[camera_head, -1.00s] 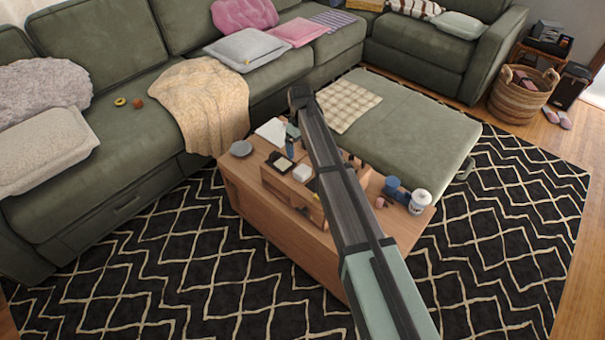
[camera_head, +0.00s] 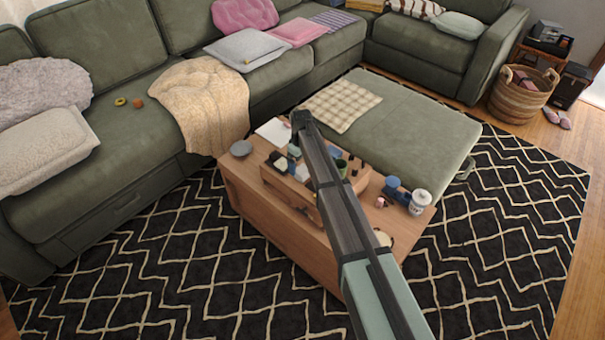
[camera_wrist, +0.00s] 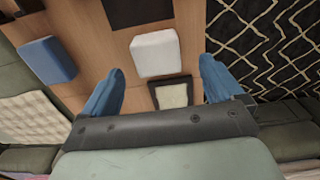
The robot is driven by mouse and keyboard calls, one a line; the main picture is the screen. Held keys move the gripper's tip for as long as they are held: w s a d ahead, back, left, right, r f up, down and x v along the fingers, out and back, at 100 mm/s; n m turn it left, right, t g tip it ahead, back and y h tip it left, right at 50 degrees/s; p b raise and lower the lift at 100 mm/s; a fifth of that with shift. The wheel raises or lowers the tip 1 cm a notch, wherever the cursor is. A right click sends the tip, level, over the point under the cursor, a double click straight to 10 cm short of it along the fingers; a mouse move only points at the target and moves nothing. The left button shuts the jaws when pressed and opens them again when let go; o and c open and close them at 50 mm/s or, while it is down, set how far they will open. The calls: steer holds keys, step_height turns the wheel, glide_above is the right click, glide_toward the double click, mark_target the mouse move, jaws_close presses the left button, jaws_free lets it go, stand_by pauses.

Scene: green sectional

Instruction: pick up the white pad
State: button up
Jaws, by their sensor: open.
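The white pad (camera_wrist: 155,53) is a pale block with rounded edges, lying on the wooden table top. In the wrist view it is ahead of my gripper (camera_wrist: 161,66), roughly between the lines of the two blue fingers. The fingers are spread wide with nothing between them, and I see no contact with the pad. In the head view the white pad (camera_head: 302,171) is partly covered by my arm. My gripper there is small and partly hidden over the table's left part.
A dark-framed, cream-centred item (camera_wrist: 172,94) lies close beside the pad. A blue block (camera_wrist: 47,60) is at the left and a black item (camera_wrist: 128,12) at the top. The wooden table (camera_head: 250,192) also holds a grey round dish (camera_head: 241,148) and a white jar (camera_head: 420,201).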

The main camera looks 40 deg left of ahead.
mark_target(303, 170)
steer(key=f, duration=0.5)
steer(key=shift+w+d, duration=0.15)
steer(key=shift+w, duration=0.05)
steer(key=c, duration=1)
